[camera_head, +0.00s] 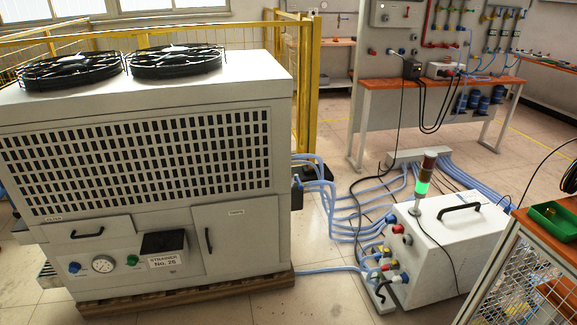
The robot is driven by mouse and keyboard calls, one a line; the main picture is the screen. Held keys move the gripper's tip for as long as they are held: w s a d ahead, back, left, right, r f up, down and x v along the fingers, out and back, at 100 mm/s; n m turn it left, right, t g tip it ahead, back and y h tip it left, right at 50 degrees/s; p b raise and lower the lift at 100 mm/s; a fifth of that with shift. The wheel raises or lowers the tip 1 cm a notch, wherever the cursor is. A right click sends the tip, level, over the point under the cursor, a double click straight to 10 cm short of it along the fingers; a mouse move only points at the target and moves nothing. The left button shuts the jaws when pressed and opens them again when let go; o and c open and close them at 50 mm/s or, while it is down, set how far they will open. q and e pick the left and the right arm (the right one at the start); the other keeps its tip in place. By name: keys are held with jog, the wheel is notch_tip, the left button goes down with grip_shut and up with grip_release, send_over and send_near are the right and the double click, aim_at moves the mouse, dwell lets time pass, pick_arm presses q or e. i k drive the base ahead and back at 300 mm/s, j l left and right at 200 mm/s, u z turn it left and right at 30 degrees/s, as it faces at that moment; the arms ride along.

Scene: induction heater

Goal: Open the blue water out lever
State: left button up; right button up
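Neither of my grippers shows in the head view. A blue water out lever cannot be singled out with certainty. The white heater box (450,256) on the floor at right has a cluster of small coloured fittings (381,262) on its left end, where blue hoses meet it. These fittings are too small to tell which is the lever or how it is turned. Blue and red valves (444,28) on pipes also show on the back wall panel, small and far off.
A large white chiller cabinet (225,240) with two top fans fills the left. Blue hoses (345,215) run across the floor between it and the heater box. A signal tower (422,185) glows green. An orange-topped cart (545,235) stands at the right. Open floor lies in front.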

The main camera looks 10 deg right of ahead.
aim_at(301, 186)
jog(key=i+z, duration=0.1)
jog(key=z, duration=0.3)
jog(key=i+l+z, duration=0.2)
jog(key=i, duration=0.35)
jog(key=i+l+z, duration=0.15)
jog(key=i+l, duration=0.15)
jog(key=i, duration=0.3)
jog(key=i+l+z, duration=0.2)
jog(key=i, duration=0.4)
jog(key=j, duration=0.1)
